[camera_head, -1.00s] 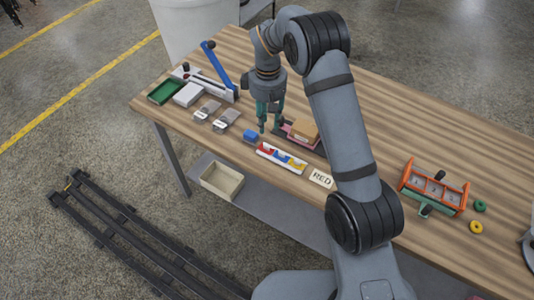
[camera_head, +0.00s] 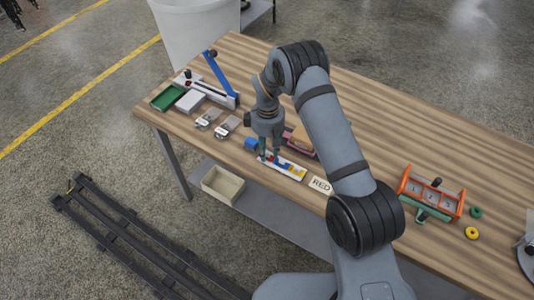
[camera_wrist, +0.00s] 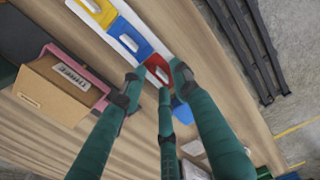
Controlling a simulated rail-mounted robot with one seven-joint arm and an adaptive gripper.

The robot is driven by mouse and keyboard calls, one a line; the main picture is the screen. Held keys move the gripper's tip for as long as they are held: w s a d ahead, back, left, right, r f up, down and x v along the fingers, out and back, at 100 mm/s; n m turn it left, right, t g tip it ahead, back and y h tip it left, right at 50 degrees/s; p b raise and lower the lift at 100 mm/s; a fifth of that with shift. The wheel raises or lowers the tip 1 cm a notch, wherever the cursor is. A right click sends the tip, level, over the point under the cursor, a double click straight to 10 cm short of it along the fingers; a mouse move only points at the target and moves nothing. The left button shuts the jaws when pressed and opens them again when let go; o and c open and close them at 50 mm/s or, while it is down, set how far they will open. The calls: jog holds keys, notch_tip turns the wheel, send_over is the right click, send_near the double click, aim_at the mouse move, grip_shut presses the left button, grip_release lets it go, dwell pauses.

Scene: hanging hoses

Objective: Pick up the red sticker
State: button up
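The red sticker (camera_wrist: 158,70) is the end patch of a white strip in the wrist view, beside a blue patch (camera_wrist: 130,40) and a yellow patch (camera_wrist: 97,10). A pale raised tab shows on it. My gripper (camera_wrist: 154,78) has its green fingers spread, with tips on both sides of the red sticker and one finger just below it. Nothing is held between them. In the head view my gripper (camera_head: 269,160) is over the left end of the white strip (camera_head: 291,170) and hides most of the red sticker. Whether the fingertips touch the strip is unclear.
A blue block (camera_head: 251,143) is close left of the strip. A cardboard box (camera_wrist: 60,88) on a pink tray (camera_wrist: 95,75) stands behind it. A RED sign (camera_head: 320,185) lies to the right.

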jog(key=shift+f, duration=0.1)
jog(key=shift+c, duration=1.2)
grip_shut()
